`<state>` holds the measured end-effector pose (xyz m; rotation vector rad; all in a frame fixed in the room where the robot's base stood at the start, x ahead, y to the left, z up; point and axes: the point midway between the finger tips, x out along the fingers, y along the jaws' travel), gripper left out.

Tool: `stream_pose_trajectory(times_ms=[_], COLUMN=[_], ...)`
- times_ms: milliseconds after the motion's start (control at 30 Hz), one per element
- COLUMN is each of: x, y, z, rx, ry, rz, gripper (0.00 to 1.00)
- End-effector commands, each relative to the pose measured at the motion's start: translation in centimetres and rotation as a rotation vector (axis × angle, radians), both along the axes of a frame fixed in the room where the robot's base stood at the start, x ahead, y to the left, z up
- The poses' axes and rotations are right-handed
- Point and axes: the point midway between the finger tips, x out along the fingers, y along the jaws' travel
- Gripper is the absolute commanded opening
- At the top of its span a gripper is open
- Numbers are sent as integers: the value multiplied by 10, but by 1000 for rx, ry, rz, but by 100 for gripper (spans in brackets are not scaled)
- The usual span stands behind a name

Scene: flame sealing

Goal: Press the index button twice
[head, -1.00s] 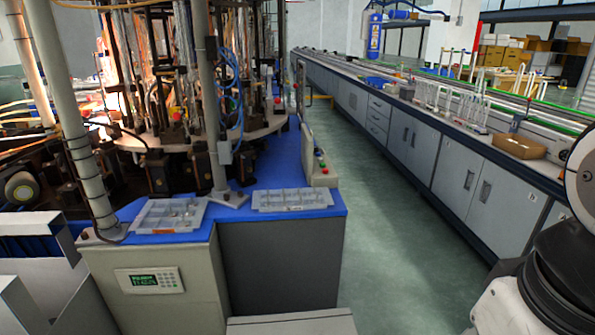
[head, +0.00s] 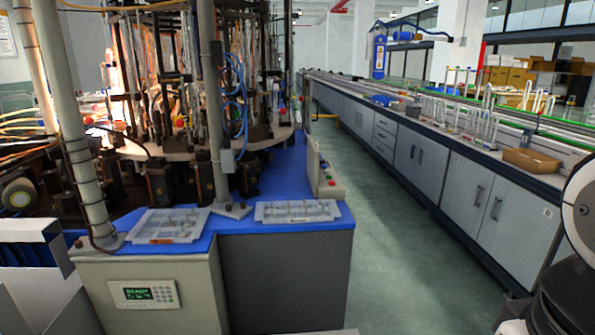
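A control box (head: 326,177) stands on the far right edge of the blue-topped machine table, with a red button and a green button (head: 332,183) on its near end. A keypad panel with a green lit display (head: 145,294) is set in the front of the machine cabinet at the lower left. Labels on the buttons are too small to read, so I cannot tell which one is the index button. My gripper is not in view. Only part of my arm shows at the right edge.
Clear trays with small parts (head: 167,226) and (head: 298,211) lie on the blue tabletop (head: 232,226). Grey posts rise from it. The flame carousel (head: 200,150) glows behind. A green floor aisle (head: 385,235) is free. A long bench with a cardboard box (head: 530,161) runs along the right.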

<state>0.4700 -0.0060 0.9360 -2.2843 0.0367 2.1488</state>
Motion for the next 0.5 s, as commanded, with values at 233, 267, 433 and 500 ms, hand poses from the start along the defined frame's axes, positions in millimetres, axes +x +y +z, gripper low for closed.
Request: stream_pose_trajectory(times_ms=[233, 267, 433, 500], x=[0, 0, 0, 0], y=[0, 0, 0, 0], z=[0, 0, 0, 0], rx=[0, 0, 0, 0], ry=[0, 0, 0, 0], rz=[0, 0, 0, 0], gripper=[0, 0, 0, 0])
